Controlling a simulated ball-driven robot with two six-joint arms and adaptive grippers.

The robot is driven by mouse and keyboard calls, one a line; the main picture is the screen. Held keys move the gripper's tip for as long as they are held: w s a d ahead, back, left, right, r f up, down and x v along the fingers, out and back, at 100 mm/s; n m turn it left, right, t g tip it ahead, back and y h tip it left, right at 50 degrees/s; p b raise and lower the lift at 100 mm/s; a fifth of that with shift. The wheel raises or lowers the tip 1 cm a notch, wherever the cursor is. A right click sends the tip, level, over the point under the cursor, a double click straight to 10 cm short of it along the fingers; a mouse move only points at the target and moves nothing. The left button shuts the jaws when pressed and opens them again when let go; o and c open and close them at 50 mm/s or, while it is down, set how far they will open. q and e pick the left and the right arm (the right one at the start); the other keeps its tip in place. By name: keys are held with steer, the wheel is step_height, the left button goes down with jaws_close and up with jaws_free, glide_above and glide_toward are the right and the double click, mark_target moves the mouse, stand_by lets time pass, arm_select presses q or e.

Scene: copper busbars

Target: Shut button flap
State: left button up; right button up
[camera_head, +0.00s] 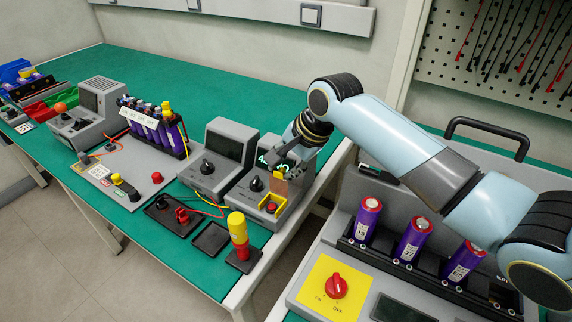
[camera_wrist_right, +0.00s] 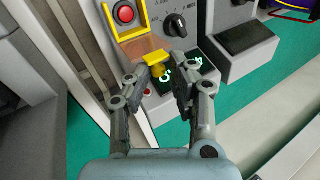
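The button flap (camera_head: 279,189) stands raised, as an orange-tan panel, behind the yellow frame (camera_head: 264,208) on the front of a grey device. A red button (camera_head: 271,208) lies uncovered in that frame. The wrist view also shows the red button (camera_wrist_right: 125,13) in its frame, and a yellow piece (camera_wrist_right: 157,61), apparently the raised flap seen from above. My right gripper (camera_wrist_right: 168,74) is open, with its fingertips at this piece and a gap between them. In the head view my right gripper (camera_head: 287,152) is above and behind the flap. My left gripper is out of view.
The device has a black knob (camera_head: 256,184) and a green-lit display (camera_head: 271,160) close to the gripper. A similar device (camera_head: 213,160) stands to its left. A yellow-and-red post (camera_head: 239,237) is in front. Purple cells (camera_head: 367,218) stand in a rack at right.

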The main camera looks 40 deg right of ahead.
steer(key=shift+s+f, duration=0.1)
jaws_close()
